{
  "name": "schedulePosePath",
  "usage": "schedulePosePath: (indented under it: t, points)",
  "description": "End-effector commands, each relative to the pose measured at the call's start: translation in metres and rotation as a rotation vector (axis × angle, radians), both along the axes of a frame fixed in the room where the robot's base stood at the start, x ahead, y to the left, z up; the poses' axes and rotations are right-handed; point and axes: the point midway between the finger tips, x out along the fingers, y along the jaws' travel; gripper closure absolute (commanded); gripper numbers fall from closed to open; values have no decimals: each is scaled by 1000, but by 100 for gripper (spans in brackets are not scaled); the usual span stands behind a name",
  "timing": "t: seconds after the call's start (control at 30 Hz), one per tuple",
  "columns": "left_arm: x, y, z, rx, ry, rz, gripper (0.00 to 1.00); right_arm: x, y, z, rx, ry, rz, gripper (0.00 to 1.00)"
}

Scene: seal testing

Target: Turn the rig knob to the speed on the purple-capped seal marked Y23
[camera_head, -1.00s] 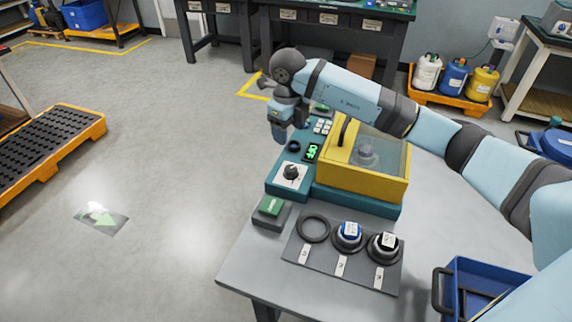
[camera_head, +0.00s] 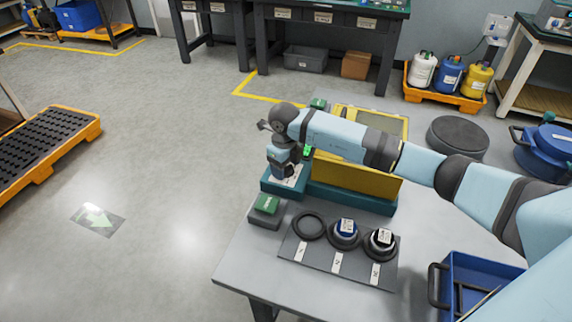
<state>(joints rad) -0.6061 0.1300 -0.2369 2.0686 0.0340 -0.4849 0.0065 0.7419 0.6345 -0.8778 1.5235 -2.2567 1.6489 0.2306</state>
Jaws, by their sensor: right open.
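The test rig (camera_head: 352,178) has a teal base and a yellow cover on the table. The white dial plate (camera_head: 297,183) of its knob shows at the near left corner of the rig; the knob itself is hidden by my right gripper. My right gripper (camera_head: 284,175) points down over this plate and is open. I cannot tell whether its fingers touch the knob. A green display (camera_head: 307,151) is partly hidden behind the wrist. No purple-capped seal shows, and my arm covers part of the rig. My left gripper is not in view.
A grey mat (camera_head: 335,265) holds an empty black ring (camera_head: 308,226), a blue-capped seal (camera_head: 345,233) and a black-capped seal (camera_head: 380,243). A green-topped block (camera_head: 267,204) stands left of it. A blue crate (camera_head: 478,270) is at right.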

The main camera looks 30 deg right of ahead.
Motion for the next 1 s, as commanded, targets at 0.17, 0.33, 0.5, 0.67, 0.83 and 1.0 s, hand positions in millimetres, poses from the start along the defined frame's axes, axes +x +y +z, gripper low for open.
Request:
schedulePosePath:
  t: [0.17, 0.33, 0.5, 0.67, 0.83, 1.0]
  points:
    - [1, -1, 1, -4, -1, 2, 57, 0, 0, 0, 0, 0, 0, 35]
    - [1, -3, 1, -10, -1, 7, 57, 0, 0, 0, 0, 0, 0, 74]
    - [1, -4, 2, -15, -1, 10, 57, 0, 0, 1, 0, 0, -1, 84]
    - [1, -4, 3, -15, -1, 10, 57, 0, 0, 1, 0, 0, -24, 84]
    - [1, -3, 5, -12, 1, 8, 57, 0, 0, 2, 1, 0, -98, 84]
    - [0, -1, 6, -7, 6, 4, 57, 1, 0, 2, 0, -1, -219, 84]
